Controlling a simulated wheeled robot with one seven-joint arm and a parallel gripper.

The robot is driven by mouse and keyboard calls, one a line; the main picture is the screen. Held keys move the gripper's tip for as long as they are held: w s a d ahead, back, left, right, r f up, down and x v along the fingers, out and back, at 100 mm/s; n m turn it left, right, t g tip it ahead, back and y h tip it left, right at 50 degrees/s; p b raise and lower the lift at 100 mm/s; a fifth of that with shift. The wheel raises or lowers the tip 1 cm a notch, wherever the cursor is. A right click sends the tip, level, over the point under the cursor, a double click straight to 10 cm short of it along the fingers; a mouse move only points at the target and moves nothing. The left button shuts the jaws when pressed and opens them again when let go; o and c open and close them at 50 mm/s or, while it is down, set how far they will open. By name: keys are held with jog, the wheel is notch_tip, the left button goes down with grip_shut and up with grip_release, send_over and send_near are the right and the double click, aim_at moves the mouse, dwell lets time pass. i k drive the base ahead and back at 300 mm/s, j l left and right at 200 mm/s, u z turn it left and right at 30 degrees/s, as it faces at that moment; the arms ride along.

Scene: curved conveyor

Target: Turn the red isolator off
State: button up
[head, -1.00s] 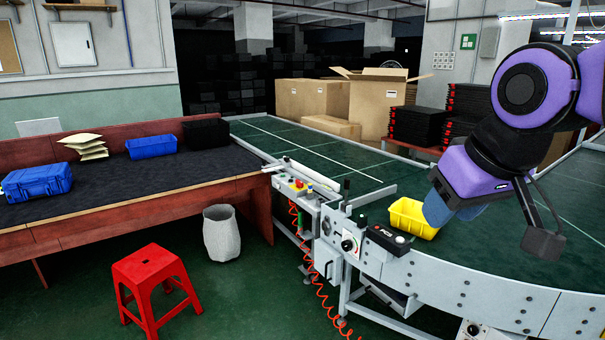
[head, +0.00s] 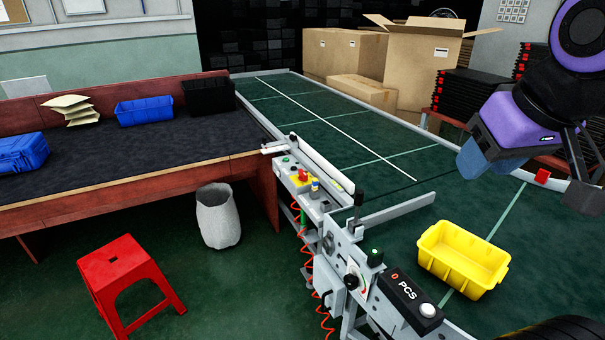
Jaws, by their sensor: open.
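A red part on a yellow base (head: 303,176) sits on the small grey control unit beside the straight conveyor. It is the red switch-like part I see there, but it is too small to tell if it is the isolator or how it is set. My gripper (head: 472,162) hangs at the upper right, over the curved belt and well to the right of that part. It is open, apart from the controls, with nothing seen in it.
A dial (head: 350,281) and a black PCS counter box (head: 407,299) stand at the conveyor's near edge. A yellow bin (head: 447,259) sits on the belt. A red stool (head: 128,268) and a grey waste bin (head: 217,217) stand on the floor. Free floor lies between them and the conveyor.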

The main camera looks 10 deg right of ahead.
aim_at(304, 176)
jog(key=i+j, duration=0.1)
jog(key=j, duration=0.8)
jog(key=i+j+u, duration=0.1)
jog(key=i+j, duration=0.25)
jog(key=j, duration=0.15)
jog(key=i+j+u, duration=0.15)
jog(key=i+j, duration=0.2)
jog(key=i+l, duration=0.2)
jog(key=i, duration=0.15)
jog(key=i+l+u, duration=0.1)
jog(key=i, duration=0.25)
jog(key=l, duration=0.1)
